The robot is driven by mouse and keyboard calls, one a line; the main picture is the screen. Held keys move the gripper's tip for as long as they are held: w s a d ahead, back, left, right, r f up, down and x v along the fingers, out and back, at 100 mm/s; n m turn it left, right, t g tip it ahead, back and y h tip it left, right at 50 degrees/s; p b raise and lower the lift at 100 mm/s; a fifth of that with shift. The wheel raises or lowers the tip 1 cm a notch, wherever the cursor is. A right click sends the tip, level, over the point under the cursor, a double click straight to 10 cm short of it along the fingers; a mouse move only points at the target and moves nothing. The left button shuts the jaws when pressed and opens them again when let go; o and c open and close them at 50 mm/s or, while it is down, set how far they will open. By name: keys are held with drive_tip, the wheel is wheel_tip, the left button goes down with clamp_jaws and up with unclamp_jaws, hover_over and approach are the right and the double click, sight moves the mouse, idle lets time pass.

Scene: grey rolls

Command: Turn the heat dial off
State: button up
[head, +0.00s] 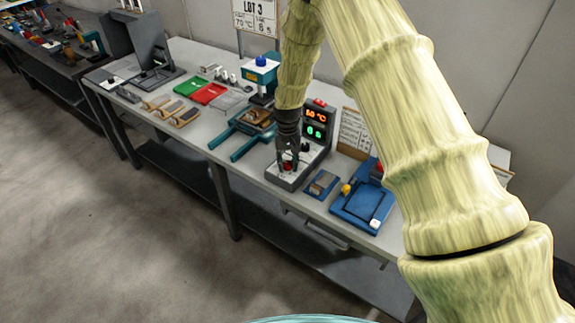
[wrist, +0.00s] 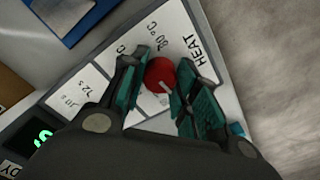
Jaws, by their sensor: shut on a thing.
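The heat dial (wrist: 159,73) is a round red knob with a pale mark, on a white panel (wrist: 192,28) lettered "HEAT" and marked with temperatures, one reading 80 °C. In the wrist view my gripper (wrist: 166,66) has its teal-padded fingers on either side of the dial, shut on it. In the head view my gripper (head: 287,158) points down at the dark control unit (head: 283,181), with a bit of the red dial (head: 287,167) showing between the fingers. The dial's exact setting is hard to read.
A display box (head: 318,122) with red and green digits stands behind the dial.

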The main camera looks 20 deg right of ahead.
sight(287, 163)
drive_tip(key=shift+w+r+n+b, duration=0.15)
drive_tip(key=shift+n+b, duration=0.15)
drive_tip(key=shift+n, duration=0.8)
drive_tip(key=shift+w+r+n+b, duration=0.1)
drive_tip(key=shift+n+b, duration=0.2)
drive_tip(key=shift+n, duration=0.8)
drive_tip(key=o, duration=1)
drive_tip(key=shift+o, duration=0.2)
drive_tip(key=shift+s, duration=0.15)
drive_tip(key=shift+f, duration=0.1)
wheel_tip(287, 163, up, 12)
